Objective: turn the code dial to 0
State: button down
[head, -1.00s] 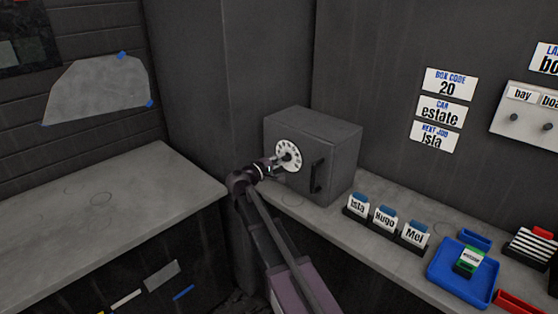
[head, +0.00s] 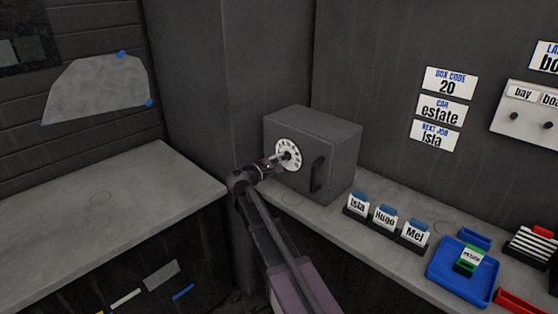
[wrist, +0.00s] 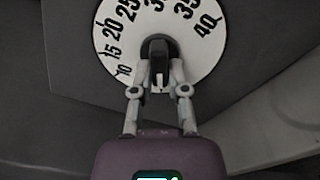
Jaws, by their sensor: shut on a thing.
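The code dial (head: 288,147) is a white disc with black numbers on the front of a dark grey box (head: 330,150). In the wrist view the dial (wrist: 112,52) shows 10, 15, 20, 25, 35 and 40 around its rim; its lower part lies behind my gripper. My gripper (wrist: 158,74) is shut on the dark dial knob (wrist: 157,48) at the disc's centre. A white mark on the knob shows between the fingers. In the head view my gripper (head: 284,158) reaches the dial from the lower left.
The box has a dark handle (head: 317,175) right of the dial. A card on the wall reads "BOX CODE 20" (head: 450,82). Name cards (head: 386,217) and a blue tray (head: 452,280) stand on the bench to the right. The left bench top (head: 100,215) is mostly clear.

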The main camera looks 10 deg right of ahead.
jog(key=c, duration=0.6)
grip_release()
jog(key=shift+d, duration=0.2)
jog(key=shift+c, duration=0.2)
jog(key=shift+s+a, duration=0.1)
jog(key=shift+a, duration=0.05)
jog(key=shift+a, duration=0.15)
jog(key=v, duration=1.1)
jog(key=shift+s+a, duration=0.2)
jog(key=o, duration=0.4)
jog(key=shift+o, duration=0.2)
jog(key=m, duration=0.6)
jog(key=s+m, duration=0.1)
jog(key=m, duration=1.2)
jog(key=shift+s+a+r+p, duration=0.2)
jog(key=shift+a+r+p, duration=0.1)
jog(key=shift+a, duration=0.05)
